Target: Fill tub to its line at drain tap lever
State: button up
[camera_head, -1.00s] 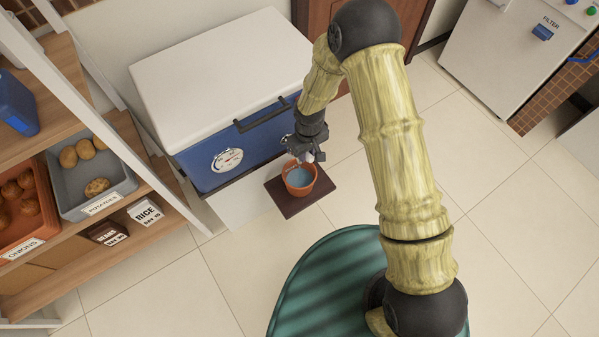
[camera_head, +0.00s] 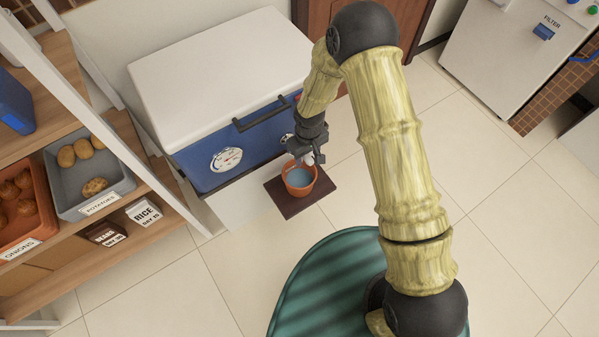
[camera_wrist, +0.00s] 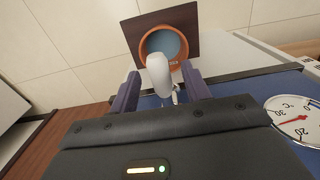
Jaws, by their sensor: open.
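The orange tub (camera_head: 291,189) stands on a dark brown slab (camera_head: 286,210) and holds bluish water; it also shows in the wrist view (camera_wrist: 144,55). I cannot make out its line. My gripper (camera_head: 308,157) is just above the tub's back edge, in front of the blue cooler. In the wrist view my gripper (camera_wrist: 162,85) is open, with one dark finger on each side of the white tap lever (camera_wrist: 158,72). The lever stands between the fingers with gaps visible. The tap's spout is hidden.
The blue cooler (camera_head: 205,172) with a white lid and round dial stands behind the tub. Wooden shelves (camera_head: 150,240) with potato and onion bins are at the left. A white filter cabinet (camera_head: 500,60) is at the back right. The tiled floor right of the tub is clear.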

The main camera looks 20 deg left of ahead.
jog(key=shift+r, duration=0.1)
jog(key=shift+r+p, duration=2.6)
jog(key=shift+r, duration=0.85)
jog(key=s+d+r+m+t+p, duration=0.1)
jog(key=d+r+m+p, duration=0.25)
jog(key=d+r, duration=0.8)
jog(key=s+d+r+m+t+p, duration=0.15)
jog(key=d+r+m, duration=0.25)
jog(key=d+r, duration=0.75)
jog(key=s+d+r+m+p, duration=0.2)
jog(key=s+d+r, duration=0.2)
jog(key=r, duration=0.5)
jog(key=shift+s+r, duration=0.2)
jog(key=shift+s, duration=0.75)
jog(key=shift+m, duration=0.25)
